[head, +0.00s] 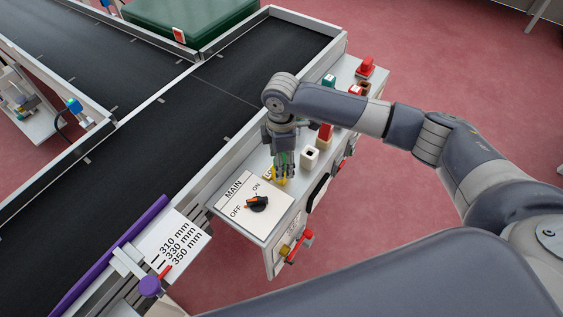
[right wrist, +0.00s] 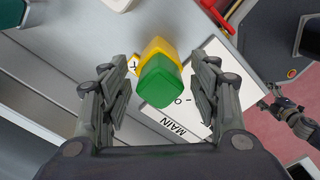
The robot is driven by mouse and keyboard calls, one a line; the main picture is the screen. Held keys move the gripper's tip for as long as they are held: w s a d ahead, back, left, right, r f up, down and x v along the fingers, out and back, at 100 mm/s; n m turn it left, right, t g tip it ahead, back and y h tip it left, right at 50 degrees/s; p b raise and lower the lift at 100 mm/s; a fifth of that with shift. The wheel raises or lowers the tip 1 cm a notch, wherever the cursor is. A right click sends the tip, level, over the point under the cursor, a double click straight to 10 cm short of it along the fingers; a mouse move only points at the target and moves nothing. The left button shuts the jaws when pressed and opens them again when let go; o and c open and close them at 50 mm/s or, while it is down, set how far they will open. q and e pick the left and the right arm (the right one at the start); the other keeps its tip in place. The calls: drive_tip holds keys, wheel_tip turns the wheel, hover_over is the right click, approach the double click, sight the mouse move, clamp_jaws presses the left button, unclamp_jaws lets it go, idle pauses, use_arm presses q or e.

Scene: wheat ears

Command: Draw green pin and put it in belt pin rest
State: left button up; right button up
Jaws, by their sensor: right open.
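In the right wrist view, the green pin (right wrist: 158,88) stands with its green block on a yellow base (right wrist: 158,47). The fingers of my right gripper (right wrist: 162,90) are apart, one on each side of the block, with visible gaps. In the head view, my right gripper (head: 283,165) points down at the yellow base (head: 280,181) and hides most of the green pin. An open-topped white block (head: 310,156) stands just right of the gripper. I cannot tell which holder is the belt pin rest. A small dark jointed gripper (right wrist: 290,112) at the right wrist view's edge looks like my left one.
The MAIN panel with its orange and black knob (head: 257,204) lies close in front of the right gripper. The black conveyor belt (head: 180,125) runs alongside, clear here.

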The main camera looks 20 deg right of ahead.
drive_tip(key=c, duration=1.2)
drive_tip(key=shift+r, duration=0.1)
wheel_tip(320, 180, up, 9)
drive_tip(key=shift+r, duration=0.15)
drive_tip(key=shift+r+p, duration=0.6)
drive_tip(key=shift+p, duration=0.2)
drive_tip(key=shift+r+p, duration=0.1)
drive_tip(key=shift+p, duration=0.2)
